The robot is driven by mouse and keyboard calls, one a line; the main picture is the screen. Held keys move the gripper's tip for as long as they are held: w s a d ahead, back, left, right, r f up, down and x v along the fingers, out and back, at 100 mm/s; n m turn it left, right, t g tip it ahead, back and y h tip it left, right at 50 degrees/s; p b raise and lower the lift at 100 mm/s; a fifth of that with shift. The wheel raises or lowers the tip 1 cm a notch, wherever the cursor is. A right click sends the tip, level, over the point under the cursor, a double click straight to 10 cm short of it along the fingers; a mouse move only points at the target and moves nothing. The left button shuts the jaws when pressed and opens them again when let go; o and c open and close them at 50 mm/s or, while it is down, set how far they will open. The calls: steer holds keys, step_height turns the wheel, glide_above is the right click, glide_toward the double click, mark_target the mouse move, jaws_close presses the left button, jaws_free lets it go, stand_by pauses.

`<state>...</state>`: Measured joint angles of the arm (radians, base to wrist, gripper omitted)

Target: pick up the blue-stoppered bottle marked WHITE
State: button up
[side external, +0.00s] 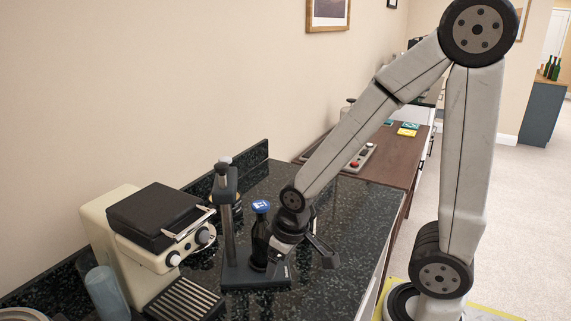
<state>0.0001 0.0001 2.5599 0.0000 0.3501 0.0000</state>
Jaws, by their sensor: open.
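A dark bottle (261,237) with a blue stopper (261,206) stands upright at the black-based stand (229,225) on the dark speckled counter. A pale mark shows on top of the stopper, but I cannot read it, and no WHITE label is legible. My gripper (301,260) is open, low over the counter, just right of the bottle. It partly covers the bottle's right side and lower part. I cannot tell whether a finger touches the bottle. Nothing shows held in the jaws.
A cream machine (130,240) with a black lid and a blue-grey cup (104,292) stand to the left. The stand's post rises close left of the bottle. A brown wooden table (385,160) with small items lies behind. Bare counter (340,215) shows right of my gripper.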

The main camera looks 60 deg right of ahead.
steer(key=shift+o, duration=1.3)
